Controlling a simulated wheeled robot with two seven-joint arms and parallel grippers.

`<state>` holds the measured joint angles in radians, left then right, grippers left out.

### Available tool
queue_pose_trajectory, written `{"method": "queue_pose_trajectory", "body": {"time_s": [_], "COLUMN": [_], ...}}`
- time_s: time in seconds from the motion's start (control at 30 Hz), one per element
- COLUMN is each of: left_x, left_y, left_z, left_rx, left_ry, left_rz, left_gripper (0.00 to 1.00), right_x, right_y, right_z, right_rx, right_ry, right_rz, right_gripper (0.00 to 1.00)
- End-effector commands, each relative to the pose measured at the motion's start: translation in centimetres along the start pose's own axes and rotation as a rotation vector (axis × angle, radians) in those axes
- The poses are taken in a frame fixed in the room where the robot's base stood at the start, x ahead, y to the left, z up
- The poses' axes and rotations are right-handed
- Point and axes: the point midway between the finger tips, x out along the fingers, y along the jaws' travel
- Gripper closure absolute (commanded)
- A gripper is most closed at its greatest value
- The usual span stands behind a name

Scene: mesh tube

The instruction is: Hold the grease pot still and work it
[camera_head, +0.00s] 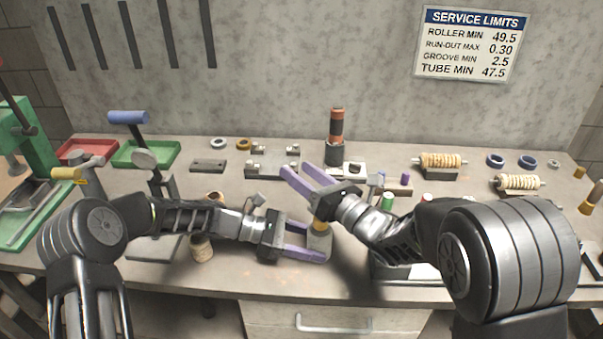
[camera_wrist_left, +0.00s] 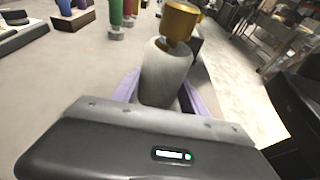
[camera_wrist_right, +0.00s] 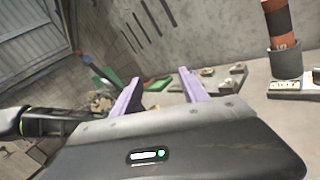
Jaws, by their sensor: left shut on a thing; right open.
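The grease pot (camera_head: 318,243) is a pale grey cylinder with a brass-coloured top (camera_head: 320,226), near the front edge of the bench. My left gripper (camera_head: 308,242) is shut on its body, with the purple fingers on either side. In the left wrist view the pot (camera_wrist_left: 164,75) stands between the fingers, its brass top (camera_wrist_left: 180,20) uppermost. My right gripper (camera_head: 302,183) is open and empty above and behind the pot, its fingers pointing to the back left. In the right wrist view nothing is between the fingers (camera_wrist_right: 158,90).
A black and orange cylinder (camera_head: 336,125) stands behind my right gripper. Fixture blocks (camera_head: 272,163) lie at the back middle. Rollers (camera_head: 440,161) rest on stands at right. Red (camera_head: 86,150) and green (camera_head: 160,154) trays sit at back left. A spool (camera_head: 201,248) is near my left forearm.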

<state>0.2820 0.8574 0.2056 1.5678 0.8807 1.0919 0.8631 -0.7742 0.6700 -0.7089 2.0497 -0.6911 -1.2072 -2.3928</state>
Motion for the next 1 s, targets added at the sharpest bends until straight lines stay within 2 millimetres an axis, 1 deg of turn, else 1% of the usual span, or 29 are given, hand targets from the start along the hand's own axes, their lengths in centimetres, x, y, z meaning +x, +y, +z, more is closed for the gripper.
{"method": "queue_pose_trajectory", "body": {"time_s": [0.07, 0.13, 0.17, 0.23, 0.27, 0.3, 0.37, 0.4, 0.43, 0.47, 0.5, 0.53, 0.57, 0.6, 0.67, 0.73, 0.83, 1.0], "left_x": [0.0, 0.0, 0.0, 0.0, 0.0, 0.0, 0.0, 0.0, 0.0, 0.0, 0.0, 0.0, 0.0, 0.0, 0.0, 0.0, 0.0, 0.0], "left_y": [0.0, 0.0, 0.0, 0.0, 0.0, 0.0, 0.0, 0.0, 0.0, 0.0, 0.0, 0.0, 0.0, 0.0, 0.0, 0.0, 0.0, 0.0], "left_z": [0.0, 0.0, 0.0, 0.0, 0.0, 0.0, 0.0, 0.0, 0.0, 0.0, 0.0, 0.0, 0.0, 0.0, 0.0, 0.0, 0.1, 0.1], "left_rx": [0.0, 0.0, 0.0, 0.0, 0.0, 0.0, 0.0, 0.0, 0.0, 0.0, 0.0, 0.0, 0.0, 0.0, 0.0, 0.0, 0.0, 0.0], "left_ry": [0.0, 0.0, 0.0, 0.0, 0.0, 0.0, 0.0, 0.0, 0.0, 0.0, 0.0, 0.0, 0.0, 0.0, 0.0, -0.001, -0.001, -0.001], "left_rz": [0.001, 0.001, 0.001, 0.001, 0.001, 0.001, 0.001, 0.001, 0.0, 0.0, 0.0, 0.0, 0.0, 0.0, 0.0, 0.0, 0.0, 0.0], "left_gripper": [0.71, 0.71, 0.71, 0.71, 0.71, 0.71, 0.71, 0.71, 0.71, 0.71, 0.71, 0.71, 0.71, 0.71, 0.71, 0.71, 0.71, 0.71], "right_x": [-0.1, -0.4, -0.7, -1.9, -2.7, -4.1, -6.7, -8.7, -10.3, -11.9, -13.8, -14.9, -15.6, -16.3, -16.7, -16.8, -16.8, -16.7], "right_y": [-0.2, -0.9, -1.5, -3.4, -4.3, -5.7, -7.3, -7.9, -8.1, -8.0, -7.4, -6.6, -5.6, -4.2, -2.3, -1.3, -1.1, -1.2], "right_z": [0.0, 0.2, 0.4, 0.9, 1.1, 0.9, 0.3, -0.3, -1.0, -1.7, -2.7, -3.4, -4.1, -4.8, -5.6, -6.0, -5.8, -5.8], "right_rx": [0.001, 0.003, 0.005, 0.016, 0.024, 0.038, 0.048, 0.036, 0.021, 0.0, -0.037, -0.069, -0.103, -0.146, -0.206, -0.263, -0.308, -0.313], "right_ry": [0.0, -0.004, -0.009, -0.021, -0.026, -0.024, -0.014, -0.001, 0.012, 0.026, 0.045, 0.057, 0.069, 0.08, 0.09, 0.093, 0.086, 0.086], "right_rz": [-0.002, -0.015, -0.026, -0.062, -0.082, -0.108, -0.14, -0.152, -0.156, -0.154, -0.141, -0.122, -0.097, -0.06, -0.008, 0.025, 0.035, 0.034], "right_gripper": [0.48, 0.48, 0.48, 0.48, 0.48, 0.48, 0.48, 0.48, 0.48, 0.48, 0.48, 0.48, 0.48, 0.48, 0.48, 0.48, 0.48, 0.48]}}
